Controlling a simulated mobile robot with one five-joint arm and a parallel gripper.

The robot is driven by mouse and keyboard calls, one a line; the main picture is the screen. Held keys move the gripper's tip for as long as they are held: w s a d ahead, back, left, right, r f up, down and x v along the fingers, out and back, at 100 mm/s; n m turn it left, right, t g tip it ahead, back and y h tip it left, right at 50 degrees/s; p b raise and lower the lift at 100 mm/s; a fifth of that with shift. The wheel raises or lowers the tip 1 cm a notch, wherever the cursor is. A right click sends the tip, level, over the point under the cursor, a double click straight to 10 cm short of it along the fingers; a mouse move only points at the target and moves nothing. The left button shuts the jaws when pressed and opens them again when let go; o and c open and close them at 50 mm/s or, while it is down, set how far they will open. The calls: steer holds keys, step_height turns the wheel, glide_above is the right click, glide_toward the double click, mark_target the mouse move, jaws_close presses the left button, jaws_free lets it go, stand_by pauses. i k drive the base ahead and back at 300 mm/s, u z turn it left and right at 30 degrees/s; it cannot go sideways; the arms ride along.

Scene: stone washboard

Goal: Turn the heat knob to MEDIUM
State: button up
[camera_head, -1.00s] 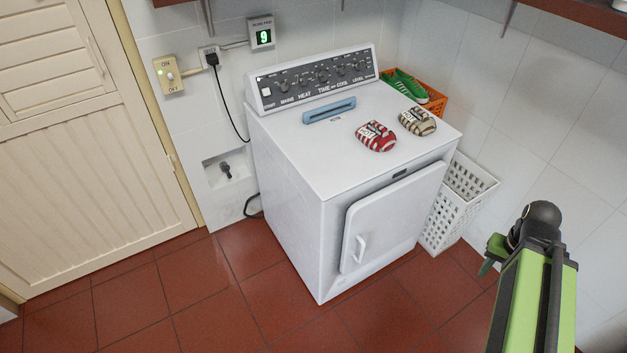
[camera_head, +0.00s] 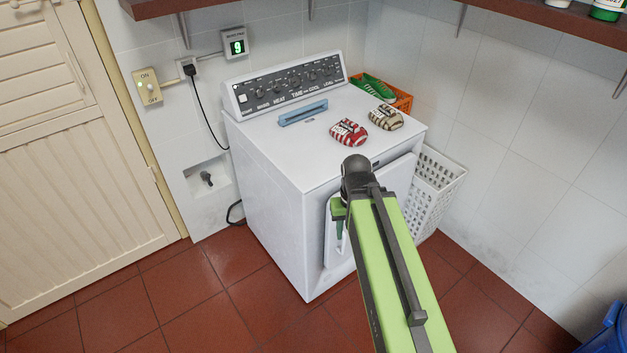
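The heat knob (camera_head: 278,88) is a small dark knob above the word HEAT on the dryer's dark control panel (camera_head: 250,103). Its pointer is too small to read, and I cannot make out a MEDIUM mark. The white dryer (camera_head: 270,160) stands against the tiled wall with its front door partly behind my arm. My green and black arm reaches up from the bottom of the picture, its dark joint in front of the dryer. My gripper (camera_head: 340,225) seems to hang below that joint, mostly hidden and well apart from the knob. I cannot see its fingers clearly.
A blue bar (camera_head: 303,113), a red striped bag (camera_head: 348,132) and a beige bag (camera_head: 386,118) lie on the dryer top. An orange basket (camera_head: 403,103) and a white basket (camera_head: 432,192) stand at its right. A brown shelf (camera_head: 530,27) overhangs. Floor at left is clear.

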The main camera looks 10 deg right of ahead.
mark_target(276, 88)
steer(key=u, duration=0.05)
steer(key=i, duration=0.95)
steer(key=u, duration=2.75)
steer(key=k, duration=0.25)
steer(key=u, duration=0.95)
steer(key=k, duration=2)
steer(key=z, duration=0.4)
